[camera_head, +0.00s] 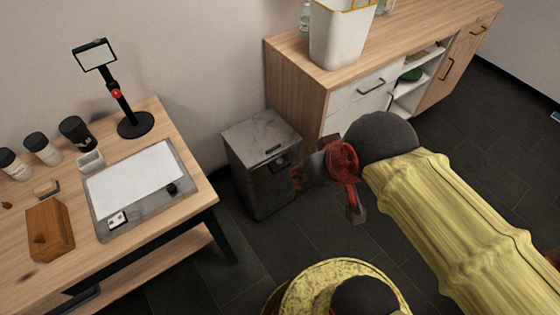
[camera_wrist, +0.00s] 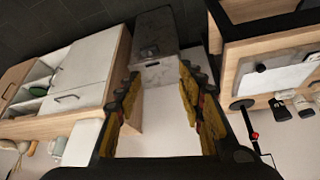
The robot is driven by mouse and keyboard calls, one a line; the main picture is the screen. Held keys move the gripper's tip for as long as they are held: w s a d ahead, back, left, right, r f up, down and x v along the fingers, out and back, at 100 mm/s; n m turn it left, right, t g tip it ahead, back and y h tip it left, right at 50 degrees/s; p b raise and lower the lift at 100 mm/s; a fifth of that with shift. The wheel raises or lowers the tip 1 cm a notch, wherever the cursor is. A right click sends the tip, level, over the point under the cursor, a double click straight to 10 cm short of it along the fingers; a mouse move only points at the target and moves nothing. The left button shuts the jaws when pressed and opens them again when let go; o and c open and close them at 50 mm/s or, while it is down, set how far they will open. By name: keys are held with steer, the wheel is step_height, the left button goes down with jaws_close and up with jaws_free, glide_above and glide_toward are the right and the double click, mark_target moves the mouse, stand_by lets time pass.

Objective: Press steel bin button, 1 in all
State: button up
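The steel bin (camera_head: 262,150) is a grey metal box with a flat lid, standing on the floor between the table and the cabinet. A small dark panel (camera_head: 280,163) shows on its front near the top; I cannot make out the button itself clearly. My gripper (camera_head: 318,185) is in front and to the right of the bin in the head view, apart from it as far as I can tell. In the wrist view the bin (camera_wrist: 153,25) appears beyond the fingers, with its dark front fitting (camera_wrist: 149,50) between them. My gripper (camera_wrist: 160,85) is open and empty.
A wooden table (camera_head: 150,235) at left carries cups, a tray (camera_head: 178,205), a wooden block (camera_head: 49,230) and a stand (camera_head: 135,123). A wooden cabinet (camera_head: 295,90) with a white bin (camera_head: 338,40) on top stands right of the steel bin.

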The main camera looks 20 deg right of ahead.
steer(key=shift+c, duration=1.2)
jaws_close()
stand_by(0.4)
